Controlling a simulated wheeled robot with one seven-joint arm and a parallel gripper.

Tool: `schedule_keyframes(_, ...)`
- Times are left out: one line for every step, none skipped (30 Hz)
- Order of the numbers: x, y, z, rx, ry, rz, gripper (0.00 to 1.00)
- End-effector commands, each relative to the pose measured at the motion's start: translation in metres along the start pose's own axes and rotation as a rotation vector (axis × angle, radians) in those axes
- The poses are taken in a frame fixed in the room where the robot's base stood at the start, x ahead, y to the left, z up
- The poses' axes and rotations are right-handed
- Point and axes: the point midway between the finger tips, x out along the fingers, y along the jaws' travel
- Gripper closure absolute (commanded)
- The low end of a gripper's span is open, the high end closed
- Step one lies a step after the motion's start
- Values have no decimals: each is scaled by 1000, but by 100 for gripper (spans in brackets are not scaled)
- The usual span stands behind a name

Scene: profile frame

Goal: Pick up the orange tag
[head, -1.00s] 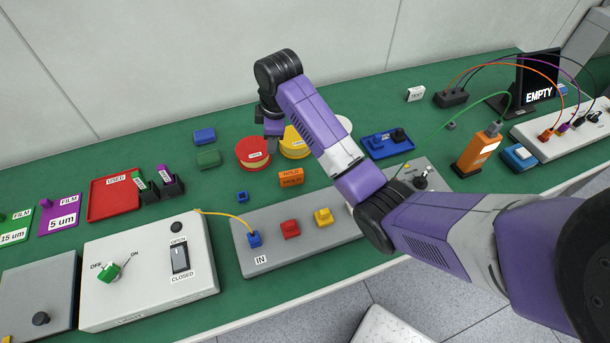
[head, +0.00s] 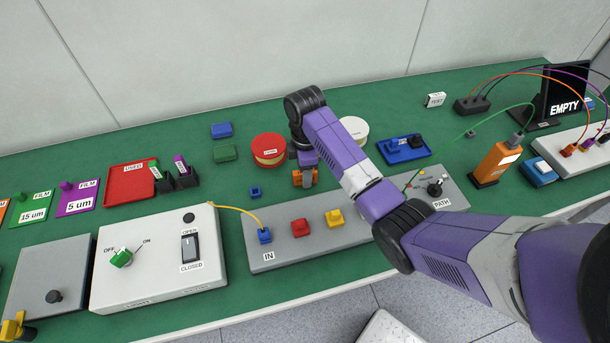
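The orange tag (head: 298,180) is on the green table, behind the grey panel marked IN. My gripper (head: 305,174) points down right at the tag, and its fingers cover part of the tag's face and lettering. I cannot tell whether the fingers are closed on the tag or only around it. The tag looks to be at table level.
A grey panel (head: 284,253) with blue, red and yellow plugs lies in front. A red round container (head: 269,148) stands behind left, and a small blue block (head: 255,192) lies left. A blue tray (head: 404,157) is at right. A white disc (head: 354,128) stands behind my arm.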

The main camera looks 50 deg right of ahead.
Motion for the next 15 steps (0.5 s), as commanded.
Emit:
schedule_keyframes(1, 0, 0, 0, 0, 0, 55)
schedule_keyframes(2, 0, 0, 0, 0, 0, 55)
schedule_keyframes(2, 0, 0, 0, 0, 1, 55)
schedule_keyframes(2, 0, 0, 0, 0, 1, 55)
schedule_keyframes(2, 0, 0, 0, 0, 1, 55)
schedule_keyframes(2, 0, 0, 0, 0, 1, 55)
schedule_keyframes(2, 0, 0, 0, 0, 1, 55)
schedule_keyframes(2, 0, 0, 0, 0, 1, 60)
schedule_keyframes(2, 0, 0, 0, 0, 1, 68)
schedule_keyframes(2, 0, 0, 0, 0, 1, 74)
schedule_keyframes(2, 0, 0, 1, 0, 1, 80)
schedule_keyframes(2, 0, 0, 1, 0, 1, 88)
schedule_keyframes(2, 0, 0, 1, 0, 1, 94)
schedule_keyframes(2, 0, 0, 1, 0, 0, 100)
schedule_keyframes(2, 0, 0, 1, 0, 0, 100)
